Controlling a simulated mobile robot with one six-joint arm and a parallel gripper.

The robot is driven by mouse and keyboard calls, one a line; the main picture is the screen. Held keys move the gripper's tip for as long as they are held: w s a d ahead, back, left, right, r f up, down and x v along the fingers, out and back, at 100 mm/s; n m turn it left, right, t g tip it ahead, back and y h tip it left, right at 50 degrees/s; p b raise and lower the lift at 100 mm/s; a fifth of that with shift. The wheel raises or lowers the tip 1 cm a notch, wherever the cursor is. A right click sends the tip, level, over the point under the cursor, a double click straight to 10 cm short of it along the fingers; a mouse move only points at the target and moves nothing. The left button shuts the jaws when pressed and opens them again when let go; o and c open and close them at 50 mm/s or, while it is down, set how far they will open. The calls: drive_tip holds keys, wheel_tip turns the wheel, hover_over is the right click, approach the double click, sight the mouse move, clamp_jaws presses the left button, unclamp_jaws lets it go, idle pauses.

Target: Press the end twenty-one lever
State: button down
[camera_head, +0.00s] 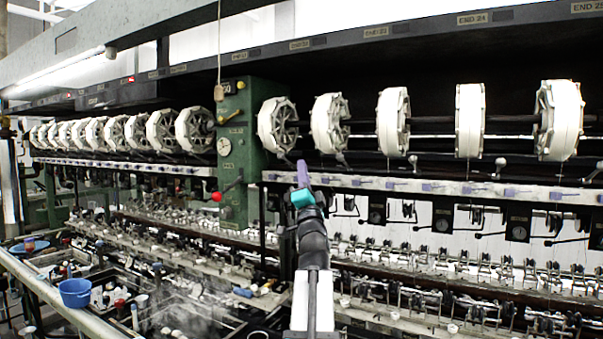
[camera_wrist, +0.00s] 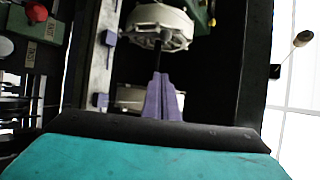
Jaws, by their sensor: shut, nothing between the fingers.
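My gripper (camera_head: 302,165) is raised in front of the reeling machine, with shut, empty purple fingers that also show in the wrist view (camera_wrist: 162,85). A white reel (camera_wrist: 158,22) lies just beyond the fingertips in the wrist view; contact cannot be told. The small, blurred END 21 label (camera_head: 240,57) is on the upper beam. I cannot pick out the end twenty-one lever for certain; my gripper and arm cover part of that area.
A pale rail (camera_head: 440,186) with purple clips runs below the reels. The green gearbox (camera_head: 238,150) has a red knob (camera_head: 217,197). Basins and a blue bowl (camera_head: 75,292) are at lower left.

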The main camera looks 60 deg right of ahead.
drive_tip(key=p+x, duration=0.2)
drive_tip(key=x, duration=0.6)
drive_tip(key=shift+w+a+f+p, duration=0.4)
drive_tip(key=shift+w+a+f, duration=0.15)
drive_tip(key=shift+w, duration=0.15)
drive_tip(key=shift+w+a+f+p, duration=0.35)
drive_tip(key=shift+w+a+f, duration=0.15)
drive_tip(key=shift+w, duration=0.25)
drive_tip(key=shift+w+f, duration=0.15)
